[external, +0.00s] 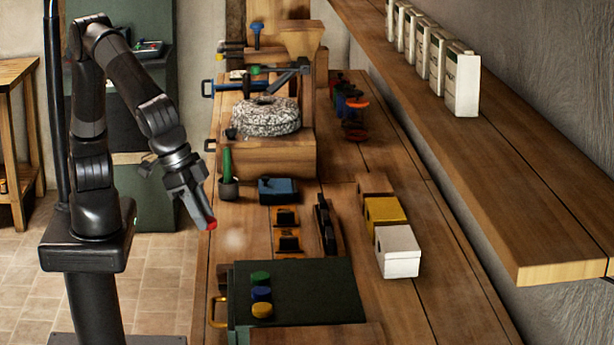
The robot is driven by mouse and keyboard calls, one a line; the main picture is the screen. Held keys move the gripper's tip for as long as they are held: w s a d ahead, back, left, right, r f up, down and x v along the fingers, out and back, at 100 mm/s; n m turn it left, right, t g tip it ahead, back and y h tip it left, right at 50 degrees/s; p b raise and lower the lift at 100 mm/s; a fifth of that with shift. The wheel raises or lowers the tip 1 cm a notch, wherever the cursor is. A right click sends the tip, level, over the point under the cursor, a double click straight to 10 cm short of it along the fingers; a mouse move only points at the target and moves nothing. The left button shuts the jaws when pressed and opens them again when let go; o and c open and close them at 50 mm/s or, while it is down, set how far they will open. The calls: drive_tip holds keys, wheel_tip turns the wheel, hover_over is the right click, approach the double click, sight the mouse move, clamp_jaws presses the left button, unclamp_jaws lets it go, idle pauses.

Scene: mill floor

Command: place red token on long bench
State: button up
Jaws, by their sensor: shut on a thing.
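My gripper (200,207) hangs at the left edge of the long bench (445,318), tilted down to the right. It is shut on the red token (212,224), of which only a small red part shows at the fingertips. The token looks to be a little above the bench's left edge; the exact height is hard to tell. The long bench is brown wood and runs from the front to the back of the view.
A dark green box (310,290) with green, blue and yellow tokens stands in front. White, yellow and brown boxes (398,252) sit at right. A shelf (500,190) overhangs the right side. Bare wood lies between the gripper and the green box.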

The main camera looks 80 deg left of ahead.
drive_tip(key=w+a+f+n+y, duration=0.1)
drive_tip(key=w+a+f+n, duration=0.2)
drive_tip(key=w+a, duration=1.05)
drive_tip(key=w+a+f+n+y, duration=0.1)
drive_tip(key=w+a+f+n, duration=0.1)
drive_tip(key=w+a, duration=1.15)
drive_tip(key=w+a+f+n, duration=0.1)
drive_tip(key=w+a+f, duration=0.2)
drive_tip(key=a, duration=1)
drive_tip(key=w+a+f+n+y, duration=0.1)
drive_tip(key=w+a+f, duration=0.3)
drive_tip(key=a, duration=0.9)
drive_tip(key=w+a+f+n, duration=0.1)
drive_tip(key=w+a+f, duration=0.3)
drive_tip(key=w+a, duration=0.4)
drive_tip(key=shift+a+f+n+g, duration=0.1)
drive_tip(key=shift+a+n+g, duration=0.1)
drive_tip(key=shift+a, duration=1.35)
drive_tip(key=shift+a+f+n+g, duration=0.1)
drive_tip(key=shift+a+n, duration=0.1)
drive_tip(key=shift+a, duration=1.3)
drive_tip(key=shift+a+f, duration=0.25)
drive_tip(key=shift+f, duration=1.9)
